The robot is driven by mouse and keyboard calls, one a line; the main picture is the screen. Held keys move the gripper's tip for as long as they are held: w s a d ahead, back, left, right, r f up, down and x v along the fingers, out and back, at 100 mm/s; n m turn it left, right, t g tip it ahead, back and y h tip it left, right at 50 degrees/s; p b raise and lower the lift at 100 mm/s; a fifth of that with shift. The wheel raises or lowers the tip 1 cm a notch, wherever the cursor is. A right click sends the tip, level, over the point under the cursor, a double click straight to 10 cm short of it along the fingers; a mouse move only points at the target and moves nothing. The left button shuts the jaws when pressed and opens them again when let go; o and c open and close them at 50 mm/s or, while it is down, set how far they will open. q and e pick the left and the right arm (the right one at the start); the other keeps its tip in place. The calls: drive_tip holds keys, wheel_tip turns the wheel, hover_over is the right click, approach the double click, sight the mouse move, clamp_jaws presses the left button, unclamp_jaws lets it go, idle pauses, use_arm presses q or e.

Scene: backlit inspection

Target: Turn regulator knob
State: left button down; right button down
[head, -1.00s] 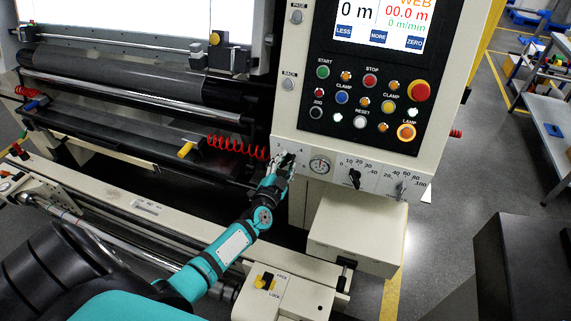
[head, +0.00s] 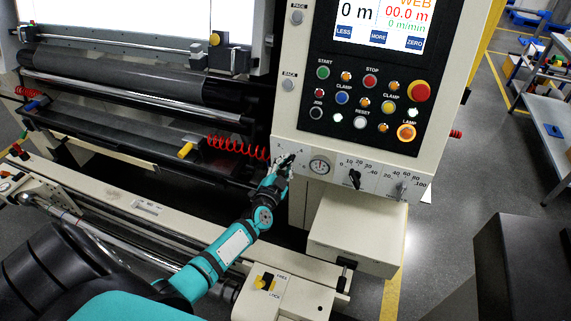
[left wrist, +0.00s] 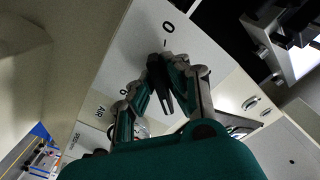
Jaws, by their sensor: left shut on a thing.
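The lower strip of the control panel (head: 330,182) carries a black knob (left wrist: 160,85), which my left gripper (head: 284,163) holds at the left end, beside a round gauge (head: 320,166). In the left wrist view, my left gripper (left wrist: 168,68) is shut on this dark knob, with a finger on either side. A "0" mark shows above it on the panel. In the head view the fingers hide most of the knob. My right gripper is not in view.
Right of the gauge are a black pointer knob (head: 355,178) and a grey one (head: 402,189), both with number scales. Lit push buttons (head: 342,98) are above. A red coiled hose (head: 238,147) hangs just left of the gripper. A beige box (head: 355,235) juts out below the panel.

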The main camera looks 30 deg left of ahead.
use_arm(q)
drive_tip(key=n, duration=0.3)
drive_tip(key=shift+d, duration=0.1)
drive_tip(key=n, duration=0.4)
drive_tip(key=shift+d+f, duration=0.1)
drive_tip(key=n+b, duration=0.1)
drive_tip(key=n, duration=0.3)
drive_tip(key=shift+d+n, duration=0.1)
drive_tip(key=shift+n, duration=0.2)
drive_tip(key=n+b, duration=0.1)
drive_tip(key=n, duration=0.2)
drive_tip(key=shift+d+n, duration=0.1)
drive_tip(key=shift+n, duration=0.3)
drive_tip(key=n+b, duration=0.1)
drive_tip(key=n, duration=0.2)
drive_tip(key=shift+w+n, duration=0.1)
drive_tip(key=shift+n, duration=0.2)
drive_tip(key=n, duration=0.2)
drive_tip(key=n+b, duration=0.1)
drive_tip(key=n, duration=0.1)
drive_tip(key=shift+r+n, duration=0.2)
drive_tip(key=shift+n, duration=0.1)
drive_tip(key=n, duration=0.4)
drive_tip(key=shift+r+b, duration=0.15)
drive_tip(key=shift+b, duration=0.2)
drive_tip(key=shift+n, duration=2)
